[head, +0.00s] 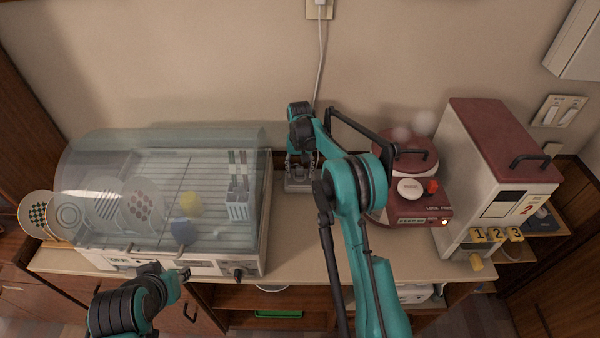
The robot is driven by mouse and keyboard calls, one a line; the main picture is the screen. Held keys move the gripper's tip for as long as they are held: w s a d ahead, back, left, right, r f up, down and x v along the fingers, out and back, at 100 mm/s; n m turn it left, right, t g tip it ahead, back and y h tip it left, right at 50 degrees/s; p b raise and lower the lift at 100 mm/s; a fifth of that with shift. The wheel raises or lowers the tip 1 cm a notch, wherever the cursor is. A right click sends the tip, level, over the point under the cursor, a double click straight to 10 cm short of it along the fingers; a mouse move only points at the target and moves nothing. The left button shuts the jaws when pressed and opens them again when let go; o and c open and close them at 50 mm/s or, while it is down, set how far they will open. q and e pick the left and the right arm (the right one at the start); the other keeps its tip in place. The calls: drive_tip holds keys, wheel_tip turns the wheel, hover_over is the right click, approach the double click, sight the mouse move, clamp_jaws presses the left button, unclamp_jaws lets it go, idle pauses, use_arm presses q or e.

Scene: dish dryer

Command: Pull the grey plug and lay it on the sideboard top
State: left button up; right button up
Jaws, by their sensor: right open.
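A pale plug (320,2) sits in the wall outlet (319,13) at the top edge, partly cut off; I cannot tell if it is the grey plug. Its cord (320,60) hangs down the wall and passes behind my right arm. My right gripper (300,183) is open and points down over the back of the sideboard top (295,237), well below that outlet. The arm hides much of what is around it. My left gripper (184,273) is low in front of the dish dryer, and its jaws are unclear.
The dish dryer (255,258) with a clear cover, plates and a cutlery holder (238,208) fills the left. A red cooker (420,206) and a red-topped white machine (470,160) stand at the right. The counter's middle front is clear.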

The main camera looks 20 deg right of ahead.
sight(300, 167)
clamp_jaws()
drive_tip(key=shift+r, duration=0.2)
drive_tip(key=shift+r+p, duration=1.75)
drive_tip(key=shift+r, duration=1.1)
